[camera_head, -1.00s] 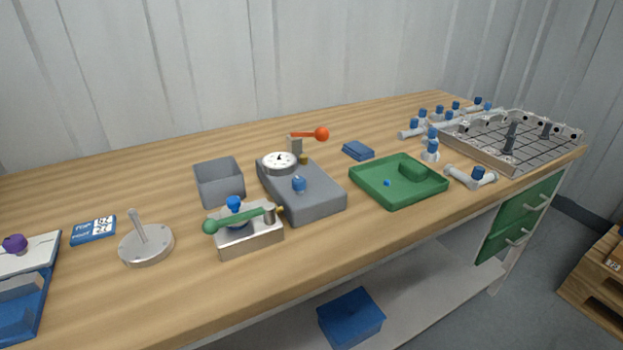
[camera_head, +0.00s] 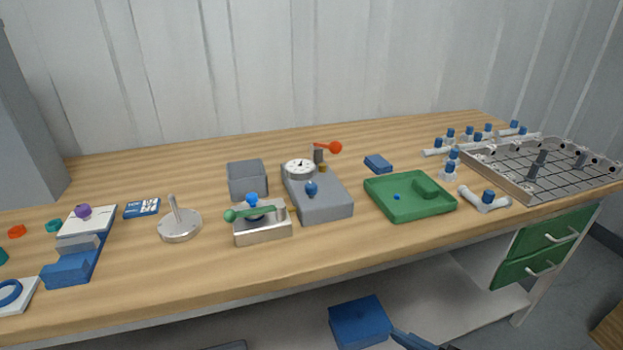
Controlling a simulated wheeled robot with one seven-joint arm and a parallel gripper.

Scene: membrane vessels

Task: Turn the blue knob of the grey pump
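The grey pump (camera_head: 333,206) stands on the wooden bench near the middle of the view. It is a grey block with a round white dial (camera_head: 299,169) on top and a lever with an orange ball (camera_head: 335,147) at its back. The blue knob (camera_head: 311,188) sits on the pump's upper face, in front of the dial. To its left is a separate metal block (camera_head: 263,232) with a green handle (camera_head: 243,214) and its own blue knob (camera_head: 252,199).
A grey open box (camera_head: 248,180) stands behind the metal block. A green tray (camera_head: 410,207) is right of the pump. A round metal base with an upright rod (camera_head: 179,227) is at left. The bench front before the pump is clear. A blue box (camera_head: 359,322) sits below.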

